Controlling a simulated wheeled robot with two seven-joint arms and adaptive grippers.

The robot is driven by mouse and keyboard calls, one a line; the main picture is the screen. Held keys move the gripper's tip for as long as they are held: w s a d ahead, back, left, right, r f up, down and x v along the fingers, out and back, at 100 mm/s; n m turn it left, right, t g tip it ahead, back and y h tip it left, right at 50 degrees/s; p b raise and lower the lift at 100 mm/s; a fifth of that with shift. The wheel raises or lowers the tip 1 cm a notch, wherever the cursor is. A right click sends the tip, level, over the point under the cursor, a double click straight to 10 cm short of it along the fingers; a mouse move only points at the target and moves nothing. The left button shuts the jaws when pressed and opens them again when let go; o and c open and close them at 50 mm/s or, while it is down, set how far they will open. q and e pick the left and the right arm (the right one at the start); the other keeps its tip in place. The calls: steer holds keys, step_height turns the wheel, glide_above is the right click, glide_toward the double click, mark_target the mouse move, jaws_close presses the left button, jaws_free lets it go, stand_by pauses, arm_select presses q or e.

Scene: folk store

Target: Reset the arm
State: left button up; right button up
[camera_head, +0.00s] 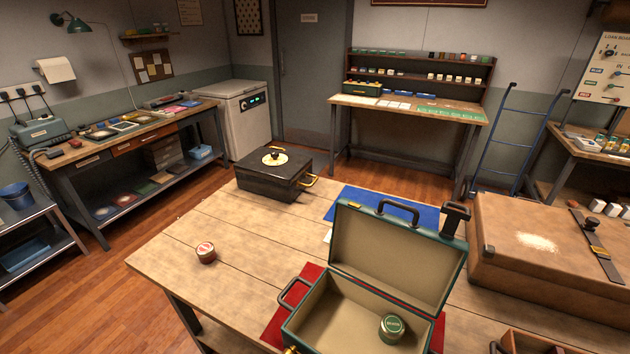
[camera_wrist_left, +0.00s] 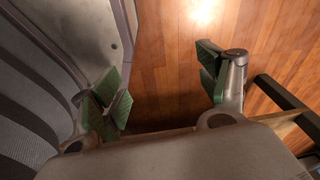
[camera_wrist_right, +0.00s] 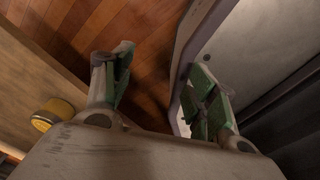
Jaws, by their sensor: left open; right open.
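My left gripper (camera_wrist_left: 160,90) shows in the left wrist view with its green-padded fingers apart and nothing between them. It hangs over the wooden floor, next to grey parts of my own body. My right gripper (camera_wrist_right: 160,90) shows in the right wrist view, also with its fingers apart and empty. It is over the floor beside a wooden edge at the left of that view. Neither gripper shows in the head view, and neither is seen touching an object.
On the wooden table (camera_head: 190,260) an open green case (camera_head: 338,290) holds a green tin (camera_head: 392,328). The table's left front is mostly clear.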

arm_select(q)
steer(key=s+a+f, duration=0.2)
steer(key=s+f, duration=0.2)
steer(key=s, duration=0.4)
steer(key=shift+s+a+f, duration=0.15)
steer(key=shift+s+a, duration=0.15)
steer(key=shift+s, duration=0.05)
arm_select(e)
steer(key=shift+w+d, duration=0.35)
stand_by(0.3)
